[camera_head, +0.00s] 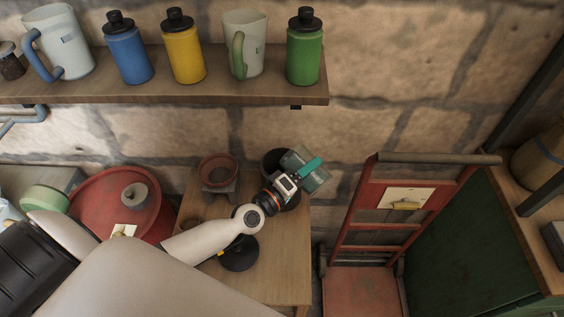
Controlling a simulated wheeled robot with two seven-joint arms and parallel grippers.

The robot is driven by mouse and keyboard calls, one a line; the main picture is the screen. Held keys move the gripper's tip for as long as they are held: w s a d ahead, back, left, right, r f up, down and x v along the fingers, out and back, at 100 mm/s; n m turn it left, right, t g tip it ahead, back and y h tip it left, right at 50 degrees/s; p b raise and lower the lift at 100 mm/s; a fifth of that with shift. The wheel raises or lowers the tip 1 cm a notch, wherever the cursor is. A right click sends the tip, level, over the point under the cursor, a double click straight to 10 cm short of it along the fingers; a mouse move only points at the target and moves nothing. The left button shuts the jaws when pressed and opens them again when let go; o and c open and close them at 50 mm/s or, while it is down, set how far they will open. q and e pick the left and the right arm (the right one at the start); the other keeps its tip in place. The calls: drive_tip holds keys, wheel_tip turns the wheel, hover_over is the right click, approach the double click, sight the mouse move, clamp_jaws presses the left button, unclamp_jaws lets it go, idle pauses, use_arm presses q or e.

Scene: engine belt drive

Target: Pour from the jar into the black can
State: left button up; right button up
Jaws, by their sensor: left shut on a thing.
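My left gripper (297,175) is at the end of the white arm that comes in from the left. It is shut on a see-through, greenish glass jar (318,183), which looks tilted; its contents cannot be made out. A black can (271,160) stands on the small wooden table, partly hidden behind the gripper. The jar is at the can's upper right side in the picture; whether they touch cannot be told. My right gripper is not in view.
A reddish pot (218,170) stands left of the can. A black round object (239,258) is partly under my arm. A red drum (108,203) is left of the table (285,262), a red hand truck (378,220) right. A shelf (225,90) with bottles and pitchers hangs above.

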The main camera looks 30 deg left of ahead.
use_arm(q)
drive_tip(key=shift+w+a+r+n, duration=0.2)
drive_tip(key=shift+a+r+n, duration=0.4)
drive_tip(key=shift+n, duration=0.2)
idle(0.5)
drive_tip(key=shift+w+a+r+n, duration=0.1)
drive_tip(key=shift+a+r+n, duration=0.25)
drive_tip(key=shift+n, duration=0.45)
idle(0.6)
drive_tip(key=shift+f+n, duration=0.1)
drive_tip(key=shift+n, duration=0.4)
